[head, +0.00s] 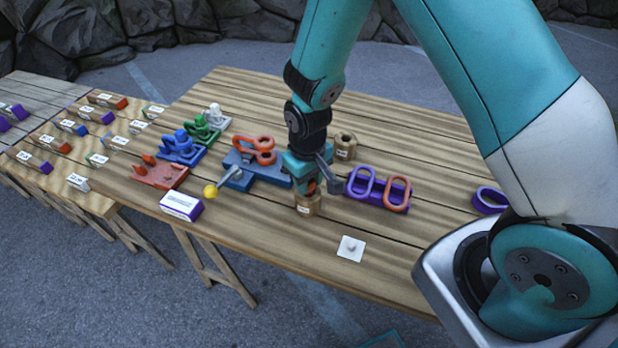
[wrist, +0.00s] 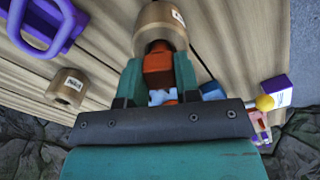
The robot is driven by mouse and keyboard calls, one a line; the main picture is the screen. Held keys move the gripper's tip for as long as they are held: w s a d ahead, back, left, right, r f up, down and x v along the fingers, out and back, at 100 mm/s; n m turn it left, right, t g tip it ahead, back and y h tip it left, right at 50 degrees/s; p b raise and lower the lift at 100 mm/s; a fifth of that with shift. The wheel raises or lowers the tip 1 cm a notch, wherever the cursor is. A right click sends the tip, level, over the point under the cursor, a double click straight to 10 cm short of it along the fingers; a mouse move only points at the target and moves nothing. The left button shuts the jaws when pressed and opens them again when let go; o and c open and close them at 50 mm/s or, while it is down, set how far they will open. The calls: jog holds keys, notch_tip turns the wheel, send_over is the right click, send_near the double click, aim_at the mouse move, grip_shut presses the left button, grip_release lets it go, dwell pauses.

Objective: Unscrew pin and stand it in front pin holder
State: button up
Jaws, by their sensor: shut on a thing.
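My gripper (head: 308,184) is shut on an orange-red pin, which shows between the fingers in the wrist view (wrist: 158,66). The pin's far end is at the mouth of the nearer tan pin holder (head: 309,205); how deep it sits is hidden. That holder also shows in the wrist view (wrist: 160,22), with a small label. A second tan holder (head: 345,146) stands farther back and looks empty in the wrist view (wrist: 68,88). An orange shackle (head: 254,148) rests on a blue fixture (head: 240,180) left of my gripper.
A purple rack (head: 378,192) with purple and orange links stands close right. A yellow-knobbed lever (head: 210,191) extends left. Coloured stands and a purple-white box (head: 182,206) fill the table's left. A white card (head: 351,248) lies in front; the front right is mostly clear.

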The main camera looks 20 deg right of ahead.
jog(key=shift+f+b, duration=0.3)
jog(key=shift+f, duration=0.05)
dwell(0.3)
jog(key=o, duration=1.1)
notch_tip(320, 180, up, 17)
jog(key=b, duration=0.2)
jog(key=s+a+r+n+y, duration=0.1)
jog(key=s+r, duration=0.1)
jog(key=s, duration=0.4)
jog(key=s+a+r+n+y, duration=0.1)
jog(key=s+a+r, duration=0.1)
jog(key=s, duration=0.4)
jog(key=s+a+r+n+y, duration=0.1)
jog(key=s+r+y, duration=0.1)
jog(key=s+r, duration=0.2)
jog(key=shift+s+a+r+n, duration=0.15)
jog(key=shift+s+n, duration=0.25)
jog(key=shift+s, duration=1.15)
